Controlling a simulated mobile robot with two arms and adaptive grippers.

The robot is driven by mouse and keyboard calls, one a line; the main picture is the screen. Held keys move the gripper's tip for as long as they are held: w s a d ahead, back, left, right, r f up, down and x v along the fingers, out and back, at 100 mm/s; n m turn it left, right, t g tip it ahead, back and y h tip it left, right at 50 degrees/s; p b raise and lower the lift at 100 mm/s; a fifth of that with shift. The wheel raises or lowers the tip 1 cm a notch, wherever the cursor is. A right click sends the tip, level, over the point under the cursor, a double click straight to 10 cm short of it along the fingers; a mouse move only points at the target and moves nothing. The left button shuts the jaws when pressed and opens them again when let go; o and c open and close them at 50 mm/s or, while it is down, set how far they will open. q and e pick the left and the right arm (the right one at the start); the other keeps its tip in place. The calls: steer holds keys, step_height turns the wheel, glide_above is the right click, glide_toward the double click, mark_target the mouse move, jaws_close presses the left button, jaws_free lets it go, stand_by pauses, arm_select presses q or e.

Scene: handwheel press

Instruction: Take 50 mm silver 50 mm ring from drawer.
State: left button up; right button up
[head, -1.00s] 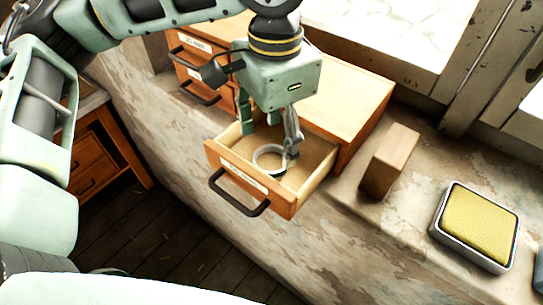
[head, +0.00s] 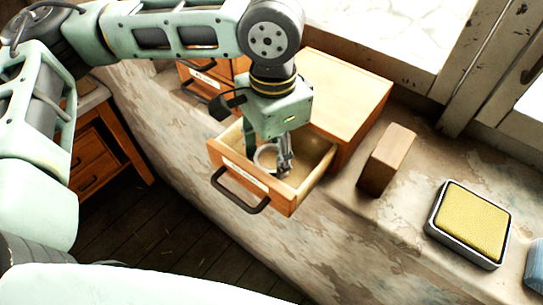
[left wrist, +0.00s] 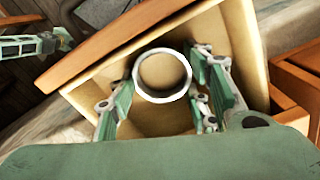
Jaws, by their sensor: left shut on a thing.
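The silver ring (head: 266,157) is inside the open wooden drawer (head: 228,171), which has a dark handle and a paper label. In the left wrist view the ring (left wrist: 162,76) appears as a pale round band with an open middle. My left gripper (head: 271,155) reaches down into the drawer, and its fingers are shut on the ring from both sides. The ring's contact with the drawer floor cannot be made out. A green jointed part at the top left of the left wrist view looks like my right gripper (left wrist: 40,45); its jaws are unclear.
The drawer cabinet (head: 345,95) stands behind the drawer on a worn ledge. A wooden block (head: 387,160) stands to its right. Farther right are a yellow pad in a metal tray (head: 430,228) and a partly cut-off blue object (head: 535,268). The ledge between them is clear.

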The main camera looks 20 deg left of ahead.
arm_select(q)
steer(key=shift+c, duration=0.9)
